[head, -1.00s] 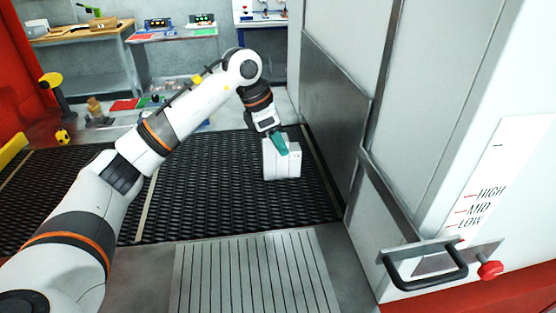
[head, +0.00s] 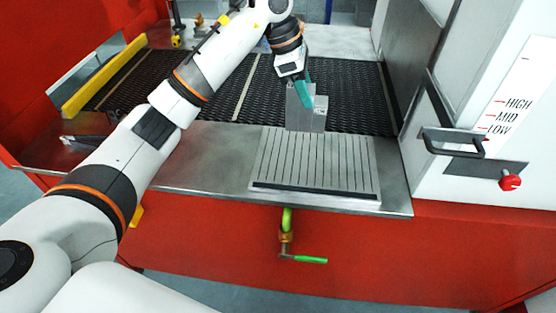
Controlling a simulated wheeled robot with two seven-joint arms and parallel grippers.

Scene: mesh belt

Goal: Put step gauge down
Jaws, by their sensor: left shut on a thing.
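The step gauge (head: 305,112) is a grey block with a stepped top, near the middle right of the head view. My left gripper (head: 303,92), with teal fingers, reaches down from above and is shut on the gauge's upper part. The gauge looks upright. Its lower edge overlaps the rear edge of the grooved metal plate (head: 312,165) in the picture, with the black mesh belt (head: 210,100) behind it. I cannot tell whether its underside touches anything. My right gripper is not in view.
A yellow rail (head: 105,78) runs along the left of the belt. The grooved plate is mostly bare.

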